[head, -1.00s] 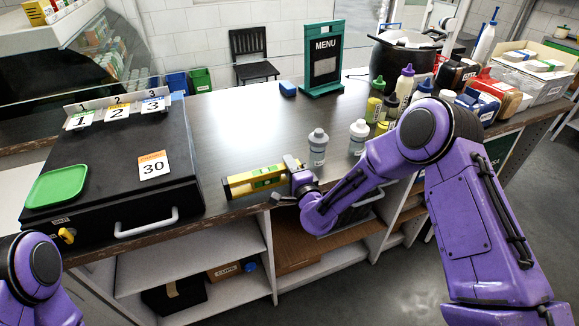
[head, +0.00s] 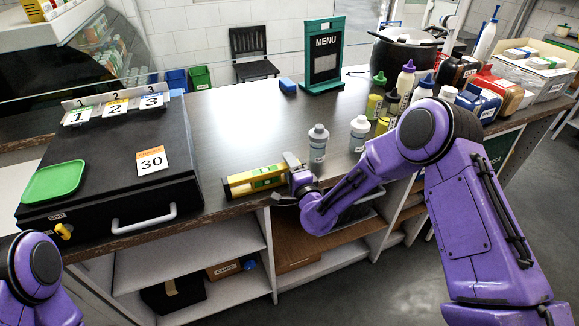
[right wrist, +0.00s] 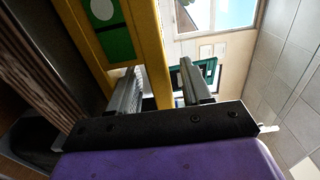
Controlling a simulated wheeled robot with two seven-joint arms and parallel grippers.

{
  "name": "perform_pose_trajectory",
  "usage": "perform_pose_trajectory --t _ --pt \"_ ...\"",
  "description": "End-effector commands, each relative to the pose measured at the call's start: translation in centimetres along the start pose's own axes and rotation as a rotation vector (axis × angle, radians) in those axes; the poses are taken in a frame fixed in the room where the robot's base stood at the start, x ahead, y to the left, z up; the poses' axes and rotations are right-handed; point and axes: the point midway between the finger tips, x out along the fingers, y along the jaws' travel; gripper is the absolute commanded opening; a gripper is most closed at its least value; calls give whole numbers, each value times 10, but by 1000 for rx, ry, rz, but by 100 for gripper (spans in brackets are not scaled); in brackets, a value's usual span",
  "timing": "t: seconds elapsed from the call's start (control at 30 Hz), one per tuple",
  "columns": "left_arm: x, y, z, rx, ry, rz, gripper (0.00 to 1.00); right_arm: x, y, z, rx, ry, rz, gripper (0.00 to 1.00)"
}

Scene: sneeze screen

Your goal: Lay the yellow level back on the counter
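The yellow level (head: 254,181), with green panels, lies lengthwise along the front edge of the dark counter (head: 235,130), right of the black case. It looks flat there, but whether its underside touches fully is hard to tell. My right gripper (head: 293,176) is at the level's right end. In the right wrist view, a yellow rail of the level (right wrist: 152,50) runs between the two grey fingers of my right gripper (right wrist: 160,88). A gap shows between the rail and the right-hand finger, so the gripper looks open around it. My left gripper is out of view; only my left arm shows.
The black case (head: 110,165) with a green tray (head: 55,181) and number cards fills the left counter. Bottles (head: 317,145) stand just behind my right gripper, with more to the right. The menu sign (head: 323,55) and blue block (head: 288,86) are farther back. The middle is clear.

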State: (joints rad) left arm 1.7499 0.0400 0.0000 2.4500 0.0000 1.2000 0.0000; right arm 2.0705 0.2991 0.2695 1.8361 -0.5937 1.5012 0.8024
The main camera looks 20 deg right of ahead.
Motion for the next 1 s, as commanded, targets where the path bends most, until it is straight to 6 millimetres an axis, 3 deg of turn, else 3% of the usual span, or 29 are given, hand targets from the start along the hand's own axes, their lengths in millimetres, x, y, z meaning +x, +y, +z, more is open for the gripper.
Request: perform_pose_trajectory --t 0.17,0.27,1.0 --pt "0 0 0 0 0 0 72 0 0 0 0 0 0 53" --pt "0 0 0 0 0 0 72 0 0 0 -1 0 1 36" --pt "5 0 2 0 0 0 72 -1 3 0 0 0 0 36"
